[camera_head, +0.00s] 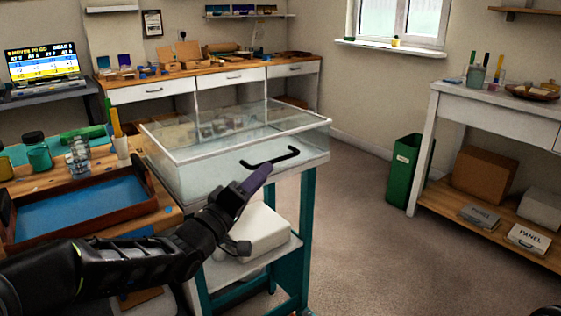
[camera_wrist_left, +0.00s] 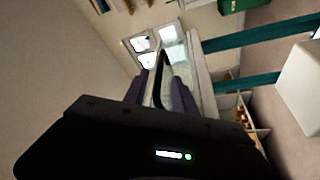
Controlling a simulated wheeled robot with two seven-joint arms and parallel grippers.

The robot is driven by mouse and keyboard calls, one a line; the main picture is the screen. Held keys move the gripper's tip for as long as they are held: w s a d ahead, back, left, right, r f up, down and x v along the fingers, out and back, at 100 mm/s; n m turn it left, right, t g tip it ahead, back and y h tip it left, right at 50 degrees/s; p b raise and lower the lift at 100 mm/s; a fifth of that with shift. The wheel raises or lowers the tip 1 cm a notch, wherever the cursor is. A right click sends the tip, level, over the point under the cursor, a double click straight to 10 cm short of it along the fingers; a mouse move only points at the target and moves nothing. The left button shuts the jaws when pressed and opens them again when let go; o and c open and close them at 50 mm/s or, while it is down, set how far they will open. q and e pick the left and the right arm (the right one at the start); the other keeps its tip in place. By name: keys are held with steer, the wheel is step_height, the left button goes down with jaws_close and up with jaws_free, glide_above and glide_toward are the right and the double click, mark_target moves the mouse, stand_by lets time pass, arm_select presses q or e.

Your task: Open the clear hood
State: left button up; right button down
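The clear hood (camera_head: 235,130) is a see-through box with pale edges on a white-topped stand with teal legs. Its top looks level and it sits down on the stand. A black bar handle (camera_head: 284,158) sticks out from its front side. My left gripper (camera_head: 262,168) is at this handle, its purple fingers reaching up to the bar. In the left wrist view the fingers (camera_wrist_left: 162,92) stand apart, with the black handle (camera_wrist_left: 165,62) running between them and some gap showing. Whether either finger touches the bar is unclear. My right gripper is not in view.
A wooden tray (camera_head: 150,181) with a blue inside, jars and brushes stand on the bench at left. A white box (camera_head: 260,232) sits on the stand's lower shelf. A green bin (camera_head: 404,172) and a white table (camera_head: 500,115) are at right. The floor between is clear.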

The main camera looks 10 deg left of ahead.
mark_target(279, 159)
arm_select(q)
steer(key=b+x, duration=0.1)
steer(key=x, duration=0.6)
steer(key=shift+w+d, duration=0.1)
steer(key=shift+w, duration=0.2)
jaws_close()
stand_by(1.2)
